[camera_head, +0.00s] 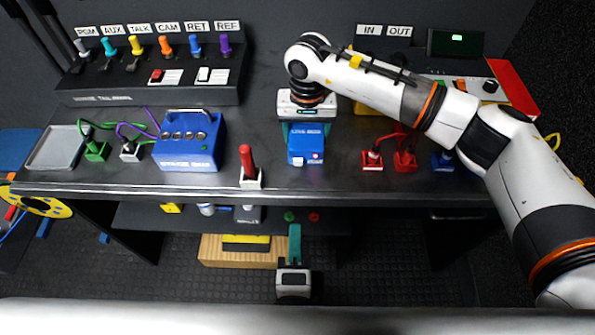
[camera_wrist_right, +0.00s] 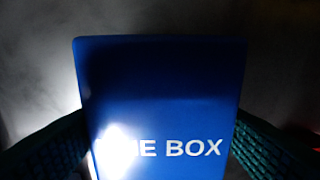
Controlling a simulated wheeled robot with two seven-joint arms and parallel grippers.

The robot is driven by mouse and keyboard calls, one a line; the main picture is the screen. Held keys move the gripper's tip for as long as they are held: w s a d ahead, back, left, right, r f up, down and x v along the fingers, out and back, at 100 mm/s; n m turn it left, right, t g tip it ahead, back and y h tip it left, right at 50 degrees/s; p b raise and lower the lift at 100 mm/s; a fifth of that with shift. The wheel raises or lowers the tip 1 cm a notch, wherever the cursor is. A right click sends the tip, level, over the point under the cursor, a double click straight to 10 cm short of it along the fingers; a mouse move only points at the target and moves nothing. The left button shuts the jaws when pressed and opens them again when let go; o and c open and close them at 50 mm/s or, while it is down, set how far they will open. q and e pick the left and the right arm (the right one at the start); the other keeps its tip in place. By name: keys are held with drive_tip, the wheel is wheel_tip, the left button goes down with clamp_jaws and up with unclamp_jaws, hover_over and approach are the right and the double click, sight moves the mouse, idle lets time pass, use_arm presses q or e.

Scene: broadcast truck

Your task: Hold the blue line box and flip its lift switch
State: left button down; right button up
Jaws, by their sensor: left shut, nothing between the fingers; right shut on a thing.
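The blue line box (camera_head: 306,148) stands on the dark desk, a little right of its middle. My right gripper (camera_head: 306,128) reaches it from above and is shut on it, with its teal fingers on the box's left and right sides. In the right wrist view the blue line box (camera_wrist_right: 165,100) fills the space between the two fingers, its lettering partly washed out by glare. A small white and red detail shows at the box's lower right corner; I cannot tell whether it is the lift switch. My left gripper (camera_head: 295,232) is shut and empty, in front of the desk edge.
A red-handled lever (camera_head: 247,165) stands left of the line box, and a blue stage box (camera_head: 190,145) beyond it. Red connectors (camera_head: 404,160) sit to the right. A shelf (camera_head: 350,222) runs below the desk. Bare desk separates the lever and the line box.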

sight(298, 160)
use_arm(q)
drive_tip(key=w, duration=0.8)
drive_tip(key=w+f, duration=0.1)
drive_tip(key=w, duration=0.4)
drive_tip(key=shift+f, duration=0.1)
drive_tip(key=shift+w, duration=0.4)
drive_tip(key=shift+w+r, duration=0.25)
drive_tip(key=shift+w, duration=0.15)
drive_tip(key=s+r, duration=0.2)
drive_tip(key=s, duration=1)
use_arm(e)
drive_tip(key=o, duration=1.2)
